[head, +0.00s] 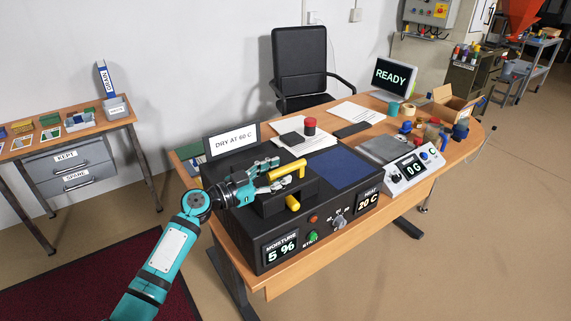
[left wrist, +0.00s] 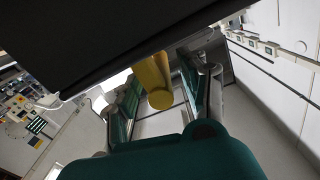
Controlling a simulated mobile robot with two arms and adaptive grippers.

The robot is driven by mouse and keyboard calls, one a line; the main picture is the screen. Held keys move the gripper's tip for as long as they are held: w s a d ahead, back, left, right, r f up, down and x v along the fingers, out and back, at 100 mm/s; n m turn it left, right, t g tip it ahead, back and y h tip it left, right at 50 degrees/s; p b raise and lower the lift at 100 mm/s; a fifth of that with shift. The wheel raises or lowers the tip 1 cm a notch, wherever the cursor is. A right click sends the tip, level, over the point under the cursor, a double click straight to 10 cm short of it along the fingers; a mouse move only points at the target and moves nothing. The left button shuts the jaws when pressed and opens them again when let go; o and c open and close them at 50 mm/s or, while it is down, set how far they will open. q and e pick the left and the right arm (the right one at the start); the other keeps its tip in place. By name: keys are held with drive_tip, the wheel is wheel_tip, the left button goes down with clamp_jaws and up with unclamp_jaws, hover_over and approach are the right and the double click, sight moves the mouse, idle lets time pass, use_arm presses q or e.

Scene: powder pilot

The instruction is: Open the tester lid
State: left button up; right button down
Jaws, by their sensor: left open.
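The tester (head: 330,225) is a black box on the desk, with a moisture display reading 5 % and a heat display reading 20 C. A raised black part on its left, seemingly the lid (head: 310,188), looks down. It carries a yellow bar (head: 287,170), and a yellow round-ended piece (head: 292,203) shows at its front. My left gripper (head: 268,185) is open at the left of this part, beside the yellow bar. In the left wrist view a yellow cylinder (left wrist: 155,82) stands between the open fingers (left wrist: 160,100), under a dark surface. Contact cannot be told.
A sign reading DRY AT 60 C (head: 232,141) stands behind the tester. A scale (head: 410,168) reading 0 G, small jars and a READY screen (head: 391,76) are to the right. A side table (head: 65,140) with trays stands at left. A chair (head: 300,65) is behind the desk.

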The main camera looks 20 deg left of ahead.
use_arm(q)
drive_tip(key=shift+x, duration=1.45)
drive_tip(key=shift+c, duration=0.3)
clamp_jaws()
